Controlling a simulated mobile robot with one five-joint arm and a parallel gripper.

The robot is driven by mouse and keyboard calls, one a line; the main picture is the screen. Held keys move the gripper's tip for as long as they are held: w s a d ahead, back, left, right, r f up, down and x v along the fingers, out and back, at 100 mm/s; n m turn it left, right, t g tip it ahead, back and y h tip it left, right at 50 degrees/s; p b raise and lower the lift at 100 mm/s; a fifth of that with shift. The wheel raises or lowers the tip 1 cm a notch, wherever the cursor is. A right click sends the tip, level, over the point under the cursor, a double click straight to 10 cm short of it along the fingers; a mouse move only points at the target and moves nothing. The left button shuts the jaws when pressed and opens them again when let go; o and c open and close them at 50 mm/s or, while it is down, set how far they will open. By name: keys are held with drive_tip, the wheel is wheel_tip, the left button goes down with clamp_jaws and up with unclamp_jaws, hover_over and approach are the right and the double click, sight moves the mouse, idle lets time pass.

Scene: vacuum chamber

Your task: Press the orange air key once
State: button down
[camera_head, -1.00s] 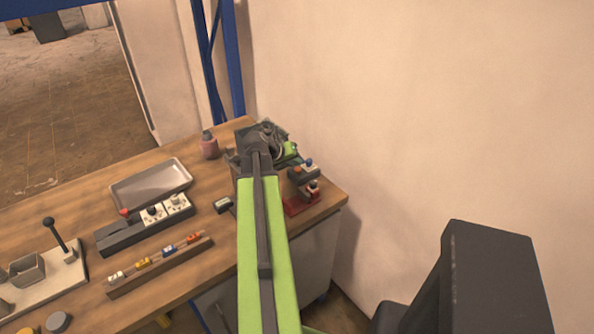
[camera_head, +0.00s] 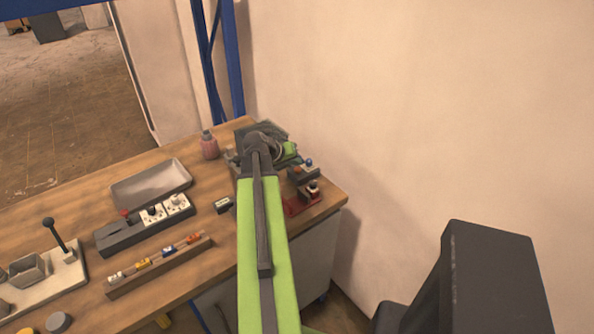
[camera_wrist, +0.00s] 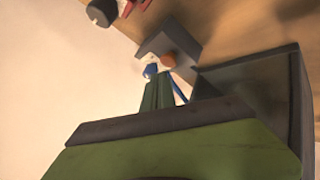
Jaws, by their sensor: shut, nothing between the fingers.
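The orange air key (camera_wrist: 168,60) is a small round button on a grey block (camera_wrist: 180,40) in the wrist view. A blue key (camera_wrist: 150,70) sits beside it, to the left. My gripper (camera_wrist: 157,82) is shut and empty, with its narrow fingers pointing up the picture toward the keys. The fingertips overlap the blue key's lower edge in the picture and lie below and left of the orange key. I cannot tell whether they touch anything.
A dark box-like shape (camera_wrist: 260,105) fills the right of the wrist view. In the head view a red-based fixture (camera_head: 300,205) stands near the table's right edge.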

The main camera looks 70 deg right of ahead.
sight(296, 170)
idle(0.3)
drive_tip(key=shift+s+f+b, duration=0.1)
drive_tip(key=shift+f+b, duration=0.35)
drive_tip(key=shift+f+b, duration=0.45)
idle(0.6)
drive_tip(key=shift+r, duration=0.15)
drive_tip(key=shift+r+p, duration=0.8)
drive_tip(key=shift+p, duration=0.15)
wheel_tip(296, 170, up, 5)
drive_tip(key=p, duration=0.5)
idle(0.4)
